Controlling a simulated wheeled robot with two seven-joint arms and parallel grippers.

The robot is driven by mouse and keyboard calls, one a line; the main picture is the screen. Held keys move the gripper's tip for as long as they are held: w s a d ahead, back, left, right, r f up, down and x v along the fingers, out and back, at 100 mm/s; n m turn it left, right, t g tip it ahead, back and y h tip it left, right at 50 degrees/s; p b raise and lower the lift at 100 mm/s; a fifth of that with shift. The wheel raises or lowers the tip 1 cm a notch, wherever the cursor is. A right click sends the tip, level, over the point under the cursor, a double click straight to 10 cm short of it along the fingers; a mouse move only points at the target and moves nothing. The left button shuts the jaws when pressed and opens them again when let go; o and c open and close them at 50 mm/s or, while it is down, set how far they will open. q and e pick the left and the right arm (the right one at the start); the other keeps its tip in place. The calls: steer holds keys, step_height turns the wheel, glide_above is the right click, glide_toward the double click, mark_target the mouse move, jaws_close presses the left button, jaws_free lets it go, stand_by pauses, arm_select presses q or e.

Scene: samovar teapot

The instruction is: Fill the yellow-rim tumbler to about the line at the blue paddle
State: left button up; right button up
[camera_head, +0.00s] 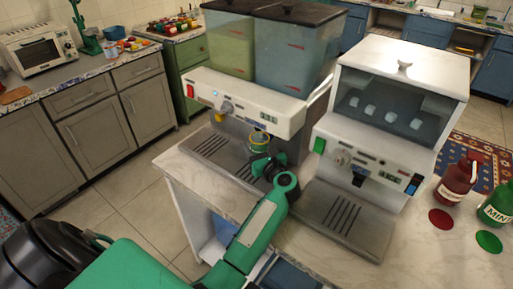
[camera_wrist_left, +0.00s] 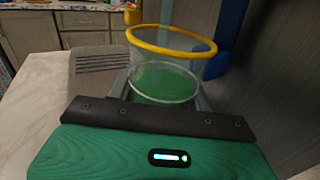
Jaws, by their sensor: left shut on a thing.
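The yellow-rim tumbler (camera_head: 260,138) is upright at the front of the two-tank dispenser (camera_head: 250,95), above its drip tray (camera_head: 222,152). In the left wrist view the clear tumbler (camera_wrist_left: 172,62) sits between the fingers of my left gripper (camera_wrist_left: 163,92), which is shut on it. Green shows through its lower part; I cannot tell whether this is liquid or something behind the glass. A blue part (camera_wrist_left: 232,38), probably the blue paddle, stands just right of the rim. A yellow part (camera_wrist_left: 132,14) shows behind at the left. My right gripper is not in view.
A second white machine (camera_head: 375,130) with a drip tray (camera_head: 340,222) stands close on the right. A red bottle (camera_head: 457,182) and a green bottle (camera_head: 497,206) stand at the right edge. The counter's front left corner (camera_head: 185,172) is bare.

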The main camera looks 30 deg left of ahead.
arm_select(q)
steer(key=shift+s+a+p, duration=0.2)
steer(key=shift+s+p, duration=0.4)
steer(key=shift+s, duration=1.9)
steer(key=shift+s, duration=0.3)
steer(key=shift+s+a+p, duration=0.2)
steer(key=shift+s+p, duration=0.1)
steer(key=shift+s, duration=2.05)
steer(key=shift+s+a+p, duration=0.2)
steer(key=shift+s+p, duration=0.1)
steer(key=shift+s, duration=2.05)
